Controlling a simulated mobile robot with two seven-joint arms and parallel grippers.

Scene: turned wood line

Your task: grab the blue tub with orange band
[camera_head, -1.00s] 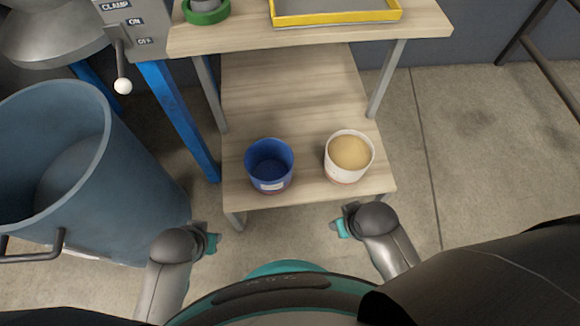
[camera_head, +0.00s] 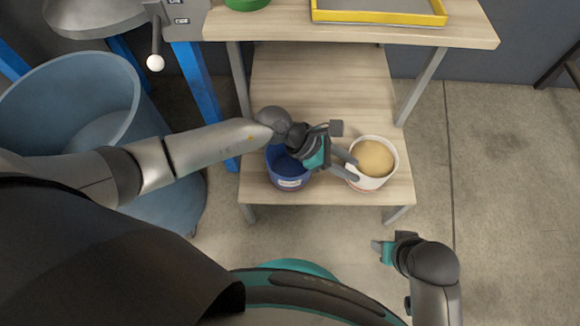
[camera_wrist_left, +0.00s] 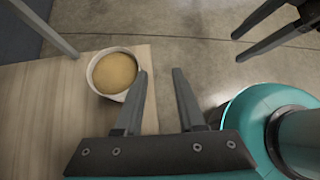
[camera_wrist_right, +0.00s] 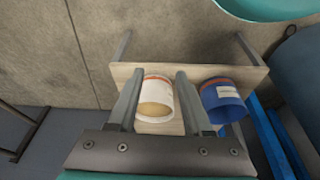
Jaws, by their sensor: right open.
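The blue tub (camera_head: 289,175) stands on the lower wooden shelf, partly hidden by my left wrist in the head view. In the right wrist view the blue tub (camera_wrist_right: 222,103) shows a white label and an orange band near its base. My left gripper (camera_head: 354,168) is open and empty, above the shelf. Its fingers point right, past the blue tub, and overlap the white tub in the head view. My right gripper (camera_head: 380,249) is open and empty, in front of the shelf at the right. The blue tub does not show in the left wrist view.
A white tub (camera_head: 370,182) with tan contents stands just right of the blue tub. The upper shelf (camera_head: 420,33) with a yellow-rimmed tray (camera_head: 380,19) overhangs behind. A large blue bin (camera_head: 60,85) stands at the left. The shelf behind the tubs is clear.

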